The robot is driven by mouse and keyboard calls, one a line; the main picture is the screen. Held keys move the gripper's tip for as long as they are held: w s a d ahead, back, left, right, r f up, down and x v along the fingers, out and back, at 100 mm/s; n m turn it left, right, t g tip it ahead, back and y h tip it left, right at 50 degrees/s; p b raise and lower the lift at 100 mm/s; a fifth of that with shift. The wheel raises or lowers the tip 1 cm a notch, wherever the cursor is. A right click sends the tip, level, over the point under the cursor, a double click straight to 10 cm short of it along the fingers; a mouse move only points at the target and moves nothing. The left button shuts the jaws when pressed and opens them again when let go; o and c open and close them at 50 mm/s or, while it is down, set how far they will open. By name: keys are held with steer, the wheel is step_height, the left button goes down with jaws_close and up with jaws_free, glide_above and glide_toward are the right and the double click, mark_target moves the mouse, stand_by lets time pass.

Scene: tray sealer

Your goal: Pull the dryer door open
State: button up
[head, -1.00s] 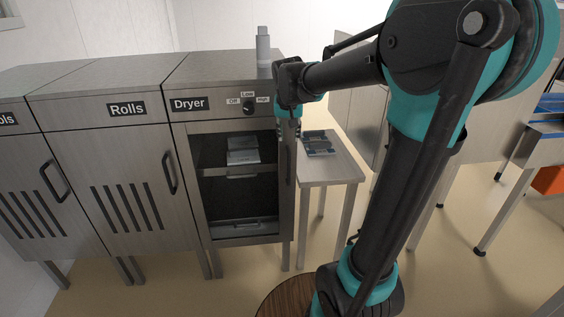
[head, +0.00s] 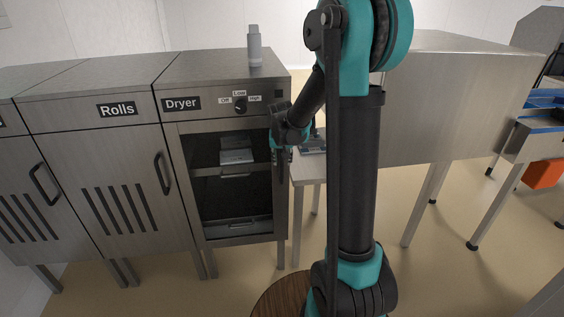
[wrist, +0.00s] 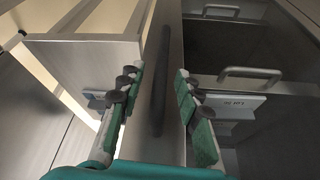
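The dryer (head: 168,142) stands left of centre in the head view, under a "Dryer" label. Its door has a grey frame (head: 189,170) around a dark window, through which shelves show; it looks flush with the front. In the wrist view the dark vertical door handle (wrist: 161,85) stands on the grey frame strip. My gripper (wrist: 157,75) is open, with one finger left and one right of the handle. Gaps show on both sides of the handle. In the head view my gripper (head: 283,158) is at the door's right edge and hides the handle.
A dial (head: 240,104) sits above the door, and a grey bottle (head: 254,48) stands on top. A small side table (head: 305,172) with an item on it is close on the right. Rolls cabinets (head: 120,185) adjoin on the left. The floor before the dryer is clear.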

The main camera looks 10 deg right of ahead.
steer(key=shift+w+f, duration=0.2)
steer(key=shift+f, duration=0.35)
steer(key=shift+c, duration=0.4)
jaws_close()
